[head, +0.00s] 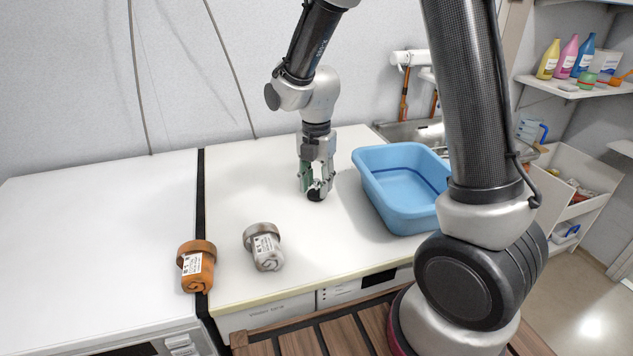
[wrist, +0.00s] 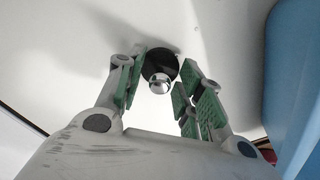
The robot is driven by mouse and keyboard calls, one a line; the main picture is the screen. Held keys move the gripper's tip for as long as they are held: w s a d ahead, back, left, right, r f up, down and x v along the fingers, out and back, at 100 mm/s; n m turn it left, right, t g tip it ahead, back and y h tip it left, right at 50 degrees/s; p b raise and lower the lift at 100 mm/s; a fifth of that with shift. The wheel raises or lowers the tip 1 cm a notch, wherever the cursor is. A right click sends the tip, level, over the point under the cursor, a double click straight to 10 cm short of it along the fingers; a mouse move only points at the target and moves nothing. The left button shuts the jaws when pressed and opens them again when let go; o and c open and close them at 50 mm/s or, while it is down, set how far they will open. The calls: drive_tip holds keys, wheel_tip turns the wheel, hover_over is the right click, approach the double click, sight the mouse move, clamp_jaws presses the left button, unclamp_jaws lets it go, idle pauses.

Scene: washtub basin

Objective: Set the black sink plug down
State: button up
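The black sink plug (head: 316,195) rests on the white counter (head: 130,230), right below my gripper (head: 317,183). In the wrist view the plug (wrist: 160,64) shows as a dark round body with a shiny chrome knob facing the camera. My gripper points down, with its green-padded fingers on either side of the plug. The fingers stand apart, with small gaps showing beside the knob, so it looks open. The plug's underside is hidden.
A blue washtub (head: 400,185) stands just right of my gripper. An orange jar (head: 196,268) and a grey-brown jar (head: 264,248) are nearer the front edge. A sink (head: 410,131) lies behind the tub. The counter's left part is clear.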

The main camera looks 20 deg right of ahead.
sight(316, 180)
wheel_tip(316, 180, up, 12)
drive_tip(key=s+d+r+m+t, duration=0.1)
drive_tip(key=s+d+r+m, duration=0.3)
drive_tip(key=d+m, duration=0.15)
drive_tip(key=s+d+r+m+t, duration=0.1)
drive_tip(key=s+d+m, duration=0.3)
drive_tip(key=s+m, duration=0.4)
drive_tip(key=s+d+r+m+t, duration=0.2)
drive_tip(key=s+d+m, duration=0.3)
drive_tip(key=s+m, duration=0.4)
drive_tip(key=r+m, duration=0.1)
drive_tip(key=m, duration=0.3)
drive_tip(key=shift+d, duration=0.2)
